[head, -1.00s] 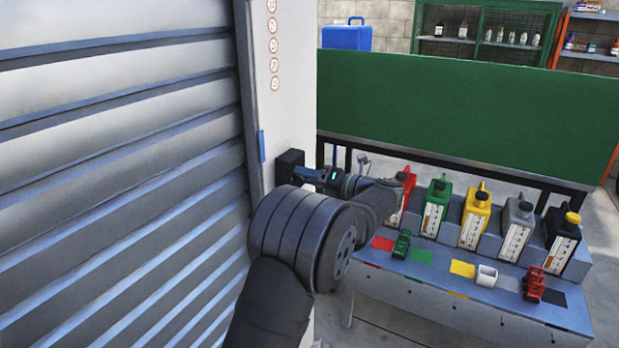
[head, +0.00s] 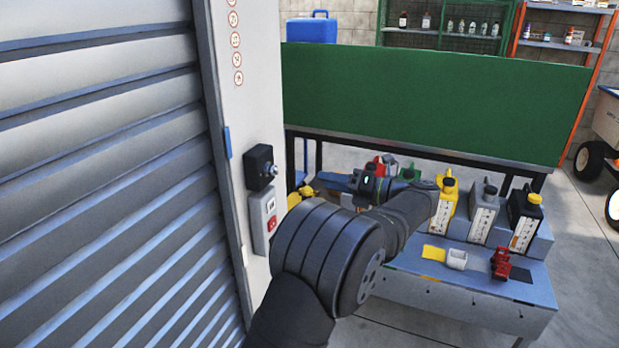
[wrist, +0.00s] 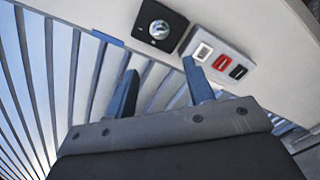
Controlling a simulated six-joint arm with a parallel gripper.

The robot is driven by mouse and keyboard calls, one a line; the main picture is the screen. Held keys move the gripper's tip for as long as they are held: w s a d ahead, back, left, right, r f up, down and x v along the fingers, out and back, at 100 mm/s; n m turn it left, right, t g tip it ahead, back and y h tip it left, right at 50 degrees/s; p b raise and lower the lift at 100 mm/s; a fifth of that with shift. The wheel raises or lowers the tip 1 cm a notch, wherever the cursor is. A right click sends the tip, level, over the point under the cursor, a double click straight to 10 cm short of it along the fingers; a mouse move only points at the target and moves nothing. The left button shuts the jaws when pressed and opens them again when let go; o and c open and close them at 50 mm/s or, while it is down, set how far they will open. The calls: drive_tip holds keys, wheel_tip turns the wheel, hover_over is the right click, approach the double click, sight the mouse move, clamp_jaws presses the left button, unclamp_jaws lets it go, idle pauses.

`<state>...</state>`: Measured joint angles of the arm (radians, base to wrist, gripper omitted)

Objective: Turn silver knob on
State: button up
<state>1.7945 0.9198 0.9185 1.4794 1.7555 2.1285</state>
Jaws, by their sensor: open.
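The silver knob (head: 273,170) sits on a black box (head: 259,166) on the pale post beside the shutter. In the wrist view the round silver knob (wrist: 159,29) is in full view on its black plate, beyond the fingertips. My gripper (head: 322,183) is to the right of the knob in the head view, apart from it. In the wrist view my gripper (wrist: 160,72) has its two blue fingers spread with nothing between them. The gripper partly merges with the cans behind it in the head view.
A grey switch box (head: 263,222) with a red button is below the knob box. The ribbed shutter (head: 100,180) fills the left. A bench (head: 460,298) with coloured cans, small clamps and a white cup stands at right, behind my arm.

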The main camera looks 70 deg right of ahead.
sight(275, 171)
drive_tip(key=s, duration=0.2)
drive_tip(key=shift+s, duration=0.3)
drive_tip(key=w, duration=1.7)
drive_tip(key=shift+w+d+f, duration=0.15)
drive_tip(key=shift+w+f, duration=0.1)
